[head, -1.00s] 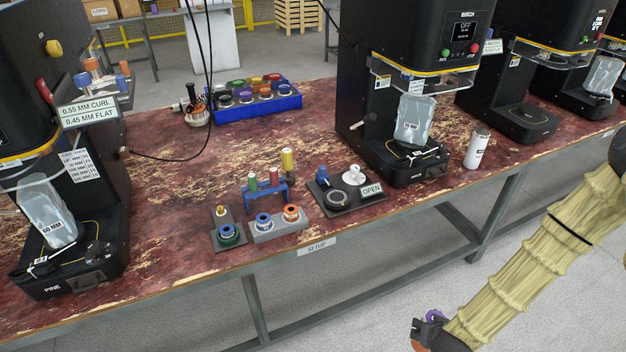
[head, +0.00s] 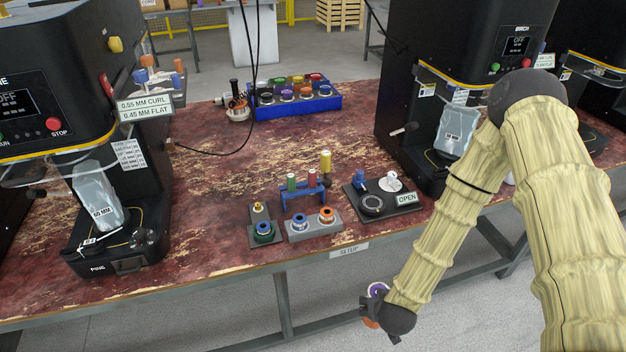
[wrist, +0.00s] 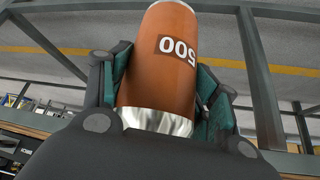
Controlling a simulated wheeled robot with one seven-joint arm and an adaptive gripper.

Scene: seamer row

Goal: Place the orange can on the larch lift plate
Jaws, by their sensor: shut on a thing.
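My gripper (wrist: 165,92) is shut on the orange can (wrist: 158,75), which fills the middle of the wrist view with its "500" label upside down and a silver end towards me. In the head view my gripper (head: 374,305) is low in front of the bench, apart from it, and a bit of the orange can (head: 370,323) shows beside it. No plate marked larch shows. The machines I can read are Pine (head: 120,215) on the left and Birch (head: 455,60) on the right; my arm hides part of Birch.
The bench (head: 220,190) holds a blue tray (head: 290,107) of coloured items, a small blue rack (head: 303,192), grey blocks (head: 314,224) and a dark plate with an OPEN tag (head: 405,198).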

